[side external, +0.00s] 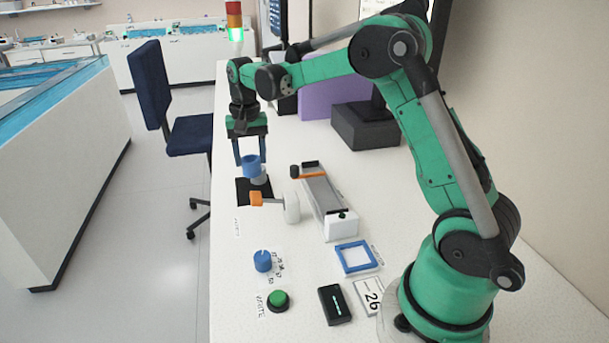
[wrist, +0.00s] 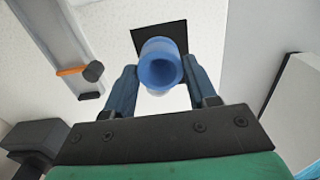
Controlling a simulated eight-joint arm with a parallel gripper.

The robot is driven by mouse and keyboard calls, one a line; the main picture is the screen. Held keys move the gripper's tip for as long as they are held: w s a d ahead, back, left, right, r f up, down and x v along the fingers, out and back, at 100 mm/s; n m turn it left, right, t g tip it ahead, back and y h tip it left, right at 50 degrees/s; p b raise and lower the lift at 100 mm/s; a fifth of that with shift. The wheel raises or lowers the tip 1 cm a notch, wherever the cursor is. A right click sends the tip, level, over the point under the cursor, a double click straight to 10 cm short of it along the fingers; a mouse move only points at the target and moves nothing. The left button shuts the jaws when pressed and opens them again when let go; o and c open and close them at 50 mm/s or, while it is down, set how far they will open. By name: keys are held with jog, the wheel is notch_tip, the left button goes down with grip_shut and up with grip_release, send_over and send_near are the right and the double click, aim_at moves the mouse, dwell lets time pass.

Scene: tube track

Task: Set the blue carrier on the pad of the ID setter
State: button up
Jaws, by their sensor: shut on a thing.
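The blue carrier (side external: 251,168) is a short blue cup with a round opening. My gripper (side external: 251,161) is shut on it, with the fingers pointing down. In the wrist view the carrier (wrist: 160,64) sits between the two blue fingers, its opening facing the camera. A pale part shows beneath it. It is over or at a black square (side external: 246,192) on the table; I cannot tell whether it touches. A blue-framed square pad (side external: 343,266) lies nearer the base, apart from the carrier. A blue knob (side external: 262,261), green button (side external: 278,299) and number card (side external: 372,298) are near it.
A grey track (side external: 322,195) with an orange bar (side external: 308,173) stands right of the carrier. An orange block (side external: 262,199) and white cylinder (side external: 291,208) lie close by. A black device (side external: 335,306) is near the base. Table between track and knob is mostly clear.

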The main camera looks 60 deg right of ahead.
jog(key=s+r, duration=0.1)
jog(key=s, duration=0.3)
jog(key=s+r, duration=0.1)
jog(key=s, duration=0.2)
jog(key=s+r, duration=0.2)
jog(key=s, duration=0.2)
jog(key=shift+s+a, duration=0.35)
jog(key=shift+a, duration=0.05)
jog(key=s, duration=0.2)
jog(key=s+a, duration=0.1)
jog(key=s, duration=0.2)
jog(key=s+f, duration=0.1)
jog(key=s, duration=0.1)
jog(key=shift+s+a+f, duration=0.1)
jog(key=shift+s+a, duration=0.1)
jog(key=shift+a, duration=0.1)
jog(key=s+f, duration=0.1)
jog(key=s, duration=0.1)
jog(key=s+a+f, duration=0.1)
jog(key=s, duration=0.1)
jog(key=s+a+f, duration=0.1)
jog(key=s+f, duration=0.1)
jog(key=shift+s, duration=0.3)
jog(key=shift+f, duration=1.75)
jog(key=shift+f, duration=0.3)
jog(key=shift+f, duration=0.25)
jog(key=shift+s+a+f, duration=0.1)
jog(key=shift+s+f, duration=0.05)
jog(key=shift+f, duration=0.15)
